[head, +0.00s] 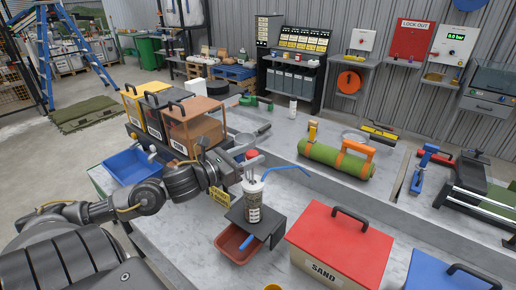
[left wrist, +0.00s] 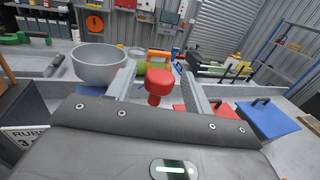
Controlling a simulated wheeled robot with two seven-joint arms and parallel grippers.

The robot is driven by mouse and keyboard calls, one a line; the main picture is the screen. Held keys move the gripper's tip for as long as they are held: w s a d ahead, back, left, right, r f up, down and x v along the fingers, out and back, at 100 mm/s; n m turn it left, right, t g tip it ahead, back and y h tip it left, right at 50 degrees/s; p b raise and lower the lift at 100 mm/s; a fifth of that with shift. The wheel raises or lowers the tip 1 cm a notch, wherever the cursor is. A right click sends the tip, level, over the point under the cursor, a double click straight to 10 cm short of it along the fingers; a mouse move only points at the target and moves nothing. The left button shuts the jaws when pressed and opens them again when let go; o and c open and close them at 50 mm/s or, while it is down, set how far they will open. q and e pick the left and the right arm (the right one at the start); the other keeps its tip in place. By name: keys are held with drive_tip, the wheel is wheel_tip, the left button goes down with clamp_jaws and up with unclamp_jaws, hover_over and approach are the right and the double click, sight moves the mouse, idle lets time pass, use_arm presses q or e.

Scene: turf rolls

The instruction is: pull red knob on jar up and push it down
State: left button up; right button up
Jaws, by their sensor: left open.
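A red knob (left wrist: 159,82) with a wide round head stands between the two fingers of my left gripper (left wrist: 159,92) in the left wrist view. The fingers are apart, with a gap on each side of the knob. In the head view my left gripper (head: 238,172) is just behind and left of a pale jar (head: 253,207) with a dark label, and red (head: 250,154) shows beside the gripper. The jar stands upright on a dark stand (head: 268,226). The head view does not show clearly how the knob joins the jar. My right gripper is not in view.
A blue tube (head: 288,168) arches right from the jar top. A red tray (head: 230,248) is below it, and a red sand box (head: 338,245) stands to the right. Handled bins (head: 196,132) and a blue tray (head: 127,167) are near my left arm. A green roll (head: 335,160) lies behind.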

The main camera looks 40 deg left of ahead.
sight(257, 152)
use_arm(q)
drive_tip(key=shift+r+p+x, duration=0.2)
drive_tip(key=shift+p+x, duration=0.2)
drive_tip(key=shift+x, duration=1.35)
drive_tip(key=shift+f, duration=0.2)
drive_tip(key=shift+c, duration=0.2)
drive_tip(key=shift+f, duration=0.1)
clamp_jaws()
